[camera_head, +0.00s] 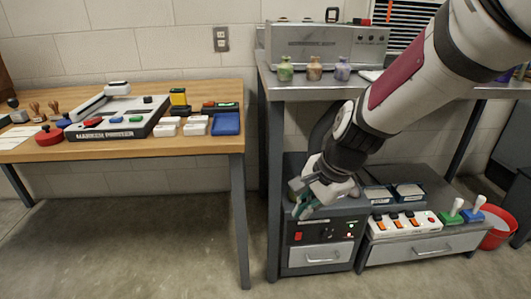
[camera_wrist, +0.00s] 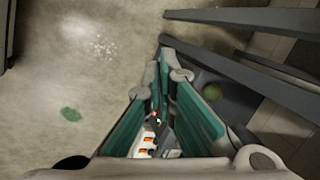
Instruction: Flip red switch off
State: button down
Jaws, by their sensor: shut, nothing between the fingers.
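A small red switch (camera_head: 298,236) sits on the dark front panel of a low cabinet (camera_head: 284,262) under the metal bench. Small indicator lights (camera_head: 349,229) show at the panel's right. My gripper (camera_head: 302,208) is shut and empty, its teal fingers just above and in front of the cabinet's upper left part, a little above the red switch. I cannot tell whether it touches the cabinet. In the wrist view my gripper's fingers (camera_wrist: 163,72) meet near the middle, and I cannot make out the red switch there.
A white strip with orange switches (camera_head: 404,223) stands on a low drawer unit right of the cabinet; it also shows between the fingers in the wrist view (camera_wrist: 147,140). A wooden table (camera_head: 200,145) is left; floor in front is clear.

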aim_at(298, 236)
jog(key=w+d+f+m+t+p, duration=0.2)
jog(key=w+f+m+p, duration=0.2)
jog(key=w+f+m, duration=0.85)
jog(key=d+f+m+h+p, duration=0.2)
jog(key=d+f+m, duration=0.1)
jog(key=f+m, duration=0.7)
notch_tip(298, 236, down, 4)
jog(key=shift+d+r+g+h, duration=0.1)
jog(key=shift+d+g+h, duration=0.2)
jog(key=shift+d+g, duration=0.1)
jog(key=shift+f, duration=0.2)
jog(key=w+f+b, duration=0.3)
jog(key=w+f, duration=0.4)
jog(key=f, duration=0.1)
jog(key=shift+w+f+b, duration=0.25)
jog(key=shift+b, duration=0.15)
